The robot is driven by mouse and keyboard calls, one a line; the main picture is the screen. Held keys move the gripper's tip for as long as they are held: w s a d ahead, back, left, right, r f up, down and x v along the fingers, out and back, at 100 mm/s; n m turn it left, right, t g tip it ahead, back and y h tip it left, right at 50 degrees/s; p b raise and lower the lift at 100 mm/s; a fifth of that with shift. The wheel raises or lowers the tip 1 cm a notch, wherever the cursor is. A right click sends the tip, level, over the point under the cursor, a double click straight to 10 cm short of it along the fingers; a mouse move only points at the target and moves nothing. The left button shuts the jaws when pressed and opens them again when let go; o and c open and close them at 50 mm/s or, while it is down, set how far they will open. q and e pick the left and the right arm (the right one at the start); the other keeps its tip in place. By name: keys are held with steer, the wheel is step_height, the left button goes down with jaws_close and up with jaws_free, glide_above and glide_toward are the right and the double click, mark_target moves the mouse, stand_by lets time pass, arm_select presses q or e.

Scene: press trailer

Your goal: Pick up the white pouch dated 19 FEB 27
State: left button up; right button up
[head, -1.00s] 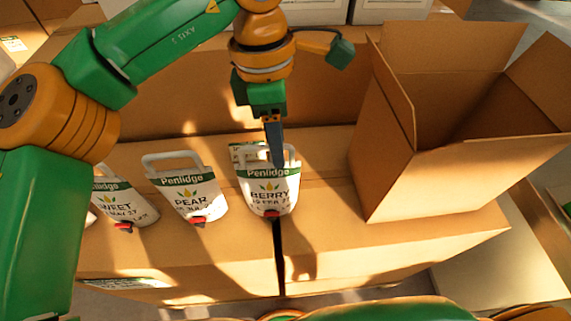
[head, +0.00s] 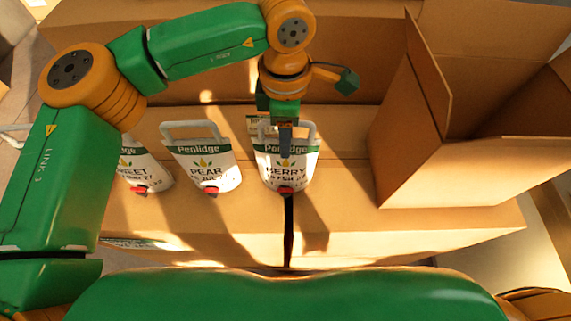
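A white pouch (head: 297,174) with a green Penlidge band and a handle stands on the cardboard boxes, upright or leaning slightly. Its date line is small and partly hard to read, but looks like 19 FEB 27; the name looks like BERRY or MERRY. My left gripper (head: 286,152) points down at this pouch, its finger overlapping the handle and green band in the head view. The fingers are seen edge-on, so I cannot tell whether they are apart or touch the handle. My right gripper is not in view.
A pouch marked PEAR (head: 206,172) and one ending in EET (head: 143,167) stand to the left. An open cardboard box (head: 420,150) stands close on the right. The boxes' front strip is bare.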

arm_select(q)
jaws_close()
steer(key=shift+r, duration=0.1)
stand_by(1.2)
